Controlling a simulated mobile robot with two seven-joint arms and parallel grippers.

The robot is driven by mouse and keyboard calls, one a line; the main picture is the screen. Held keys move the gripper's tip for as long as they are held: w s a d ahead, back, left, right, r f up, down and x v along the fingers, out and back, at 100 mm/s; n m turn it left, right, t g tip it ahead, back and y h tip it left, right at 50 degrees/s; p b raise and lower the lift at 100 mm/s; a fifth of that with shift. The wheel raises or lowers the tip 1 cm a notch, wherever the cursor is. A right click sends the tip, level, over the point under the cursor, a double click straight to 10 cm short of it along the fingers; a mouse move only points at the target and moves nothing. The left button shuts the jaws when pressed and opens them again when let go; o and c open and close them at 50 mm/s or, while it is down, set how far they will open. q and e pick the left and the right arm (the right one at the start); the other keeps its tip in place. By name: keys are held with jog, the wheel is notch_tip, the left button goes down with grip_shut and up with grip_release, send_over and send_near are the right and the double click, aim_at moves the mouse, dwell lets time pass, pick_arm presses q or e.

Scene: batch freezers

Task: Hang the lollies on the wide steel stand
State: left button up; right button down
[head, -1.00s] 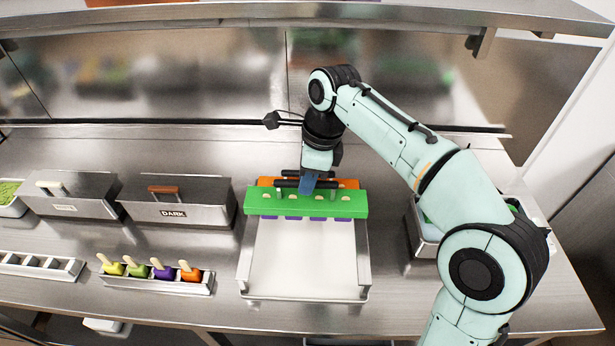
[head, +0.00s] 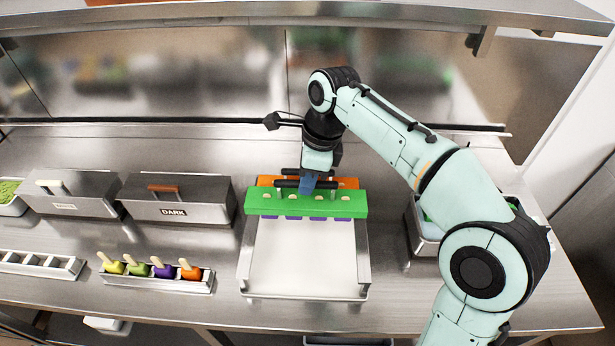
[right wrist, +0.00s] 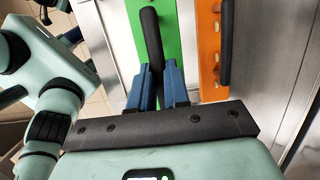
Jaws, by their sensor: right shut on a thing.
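The wide steel stand (head: 364,262) is a pale tray with raised steel side rails, in the middle of the counter. A green bar (head: 259,203) lies across its back part, with several pale stick ends along its top. Purple lollies (head: 317,219) show just under its front edge. My right gripper (head: 307,187) is above the bar. The right wrist view shows its blue fingers (right wrist: 158,85) shut around the black handle (right wrist: 150,35) of the green bar (right wrist: 183,45). An orange bar (head: 267,181) with its own handle is just behind. Whether the green bar touches the rails I cannot tell.
A steel rack (head: 158,283) with yellow, green, purple and orange lollies stands left of the stand. An empty slotted rack (head: 38,265) is farther left. Lidded steel boxes (head: 177,200) stand behind them. A steel bin (head: 421,237) is at right, partly behind my arm.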

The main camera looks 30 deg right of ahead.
aim_at(308, 198)
pick_arm(q)
jog(key=shift+s+f+b, duration=0.75)
jog(key=shift+f, duration=0.25)
jog(key=shift+s+f+b, duration=0.75)
jog(key=shift+f, duration=0.2)
pick_arm(e)
jog(key=shift+f, duration=3.15)
jog(key=shift+f, duration=0.25)
jog(key=c, duration=1)
grip_release()
jog(key=r+p, duration=0.1)
jog(key=r, duration=0.3)
jog(key=d+r+p, duration=0.1)
jog(key=r, duration=0.3)
jog(key=s+d+r+p, duration=0.1)
jog(key=r, duration=0.3)
jog(key=shift+r, duration=0.3)
jog(key=shift+s+d+r, duration=0.15)
jog(key=shift+r, duration=0.15)
pick_arm(q)
jog(key=w+r, duration=0.3)
jog(key=r, duration=0.1)
jog(key=shift+w+r, duration=0.25)
jog(key=shift+w, duration=0.1)
